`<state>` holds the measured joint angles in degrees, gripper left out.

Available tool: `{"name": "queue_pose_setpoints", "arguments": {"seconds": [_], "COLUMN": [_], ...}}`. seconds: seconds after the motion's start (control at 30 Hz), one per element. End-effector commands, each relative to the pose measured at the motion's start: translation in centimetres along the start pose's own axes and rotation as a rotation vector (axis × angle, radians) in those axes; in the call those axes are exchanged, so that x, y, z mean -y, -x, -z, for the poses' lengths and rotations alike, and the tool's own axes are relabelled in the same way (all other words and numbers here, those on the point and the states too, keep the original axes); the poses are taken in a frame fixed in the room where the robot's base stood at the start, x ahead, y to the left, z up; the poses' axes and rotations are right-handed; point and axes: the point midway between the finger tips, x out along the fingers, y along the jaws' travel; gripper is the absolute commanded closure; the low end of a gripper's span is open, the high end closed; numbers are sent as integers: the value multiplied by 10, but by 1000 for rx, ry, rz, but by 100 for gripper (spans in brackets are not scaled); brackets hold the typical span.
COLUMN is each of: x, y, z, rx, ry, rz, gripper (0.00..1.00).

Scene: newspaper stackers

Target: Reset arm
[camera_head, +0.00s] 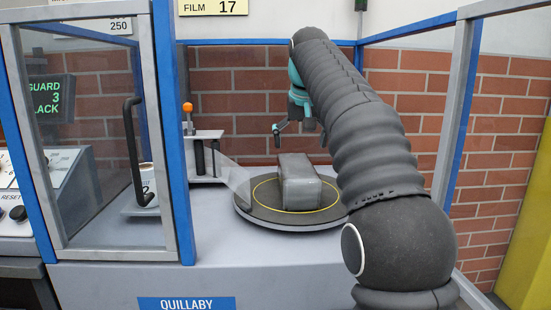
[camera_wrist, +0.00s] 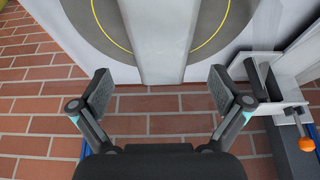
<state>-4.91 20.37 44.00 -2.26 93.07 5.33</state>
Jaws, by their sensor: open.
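My gripper (camera_wrist: 161,95) is open and empty in the wrist view, its two fingers spread wide. In the head view my gripper (camera_head: 293,128) is partly seen beyond my dark ribbed arm, high at the back of the machine by the brick wall. A grey wrapped bundle (camera_head: 297,182) lies on the round dark turntable (camera_head: 258,213) with a yellow ring. In the wrist view the bundle (camera_wrist: 162,40) runs down from the top edge between the fingers, apart from them. Part of the turntable is hidden behind my arm.
A post with an orange knob (camera_head: 188,107) and a film sheet (camera_head: 236,182) stand left of the turntable. A blue-edged clear door (camera_head: 90,120) with a black handle stands open at the left. Clear panels close the right side. A brick wall is behind.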

Motion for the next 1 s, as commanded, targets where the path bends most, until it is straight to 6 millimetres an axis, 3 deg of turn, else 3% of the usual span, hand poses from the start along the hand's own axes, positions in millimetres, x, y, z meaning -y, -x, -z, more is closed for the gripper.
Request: {"name": "queue_pose_setpoints", "arguments": {"seconds": [0.23, 0.47, 0.77, 1.0], "x": [-14, -25, -37, -44], "y": [16, 15, -12, -53], "z": [-58, -129, -240, -339], "rx": [-19, -38, -62, -80], "ry": [6, 11, 14, 16], "rz": [2, 5, 8, 8], "gripper": [0, 0, 0, 0]}}
